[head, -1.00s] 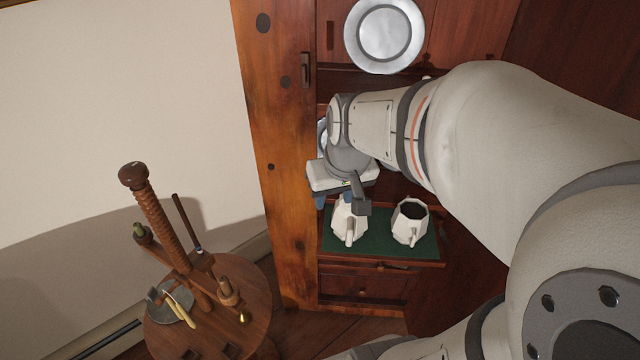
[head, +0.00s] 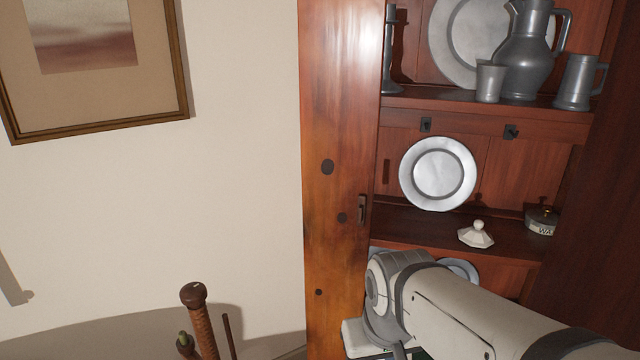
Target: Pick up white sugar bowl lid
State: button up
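The white sugar bowl lid (head: 476,236) sits on the middle shelf of the wooden cupboard, knob up, with a faceted rim. It stands apart from other things, in front and to the right of a pewter plate. My gripper is at the bottom of the head view, below the shelf and to the left of the lid. Only its wrist and the top of its body show; its fingers are cut off by the lower edge. The white pots seen earlier on the green surface are out of view.
A pewter plate (head: 438,174) leans at the shelf's back. A pewter jug (head: 525,50), a cup (head: 490,82) and a tankard (head: 580,82) stand on the upper shelf. The cupboard's left side panel (head: 340,120) is near my arm.

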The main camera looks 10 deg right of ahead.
aim_at(475, 236)
jog(key=z, duration=0.9)
jog(key=k, duration=1.15)
jog(key=u, duration=0.25)
jog(key=i, duration=1)
jog(key=u, duration=0.05)
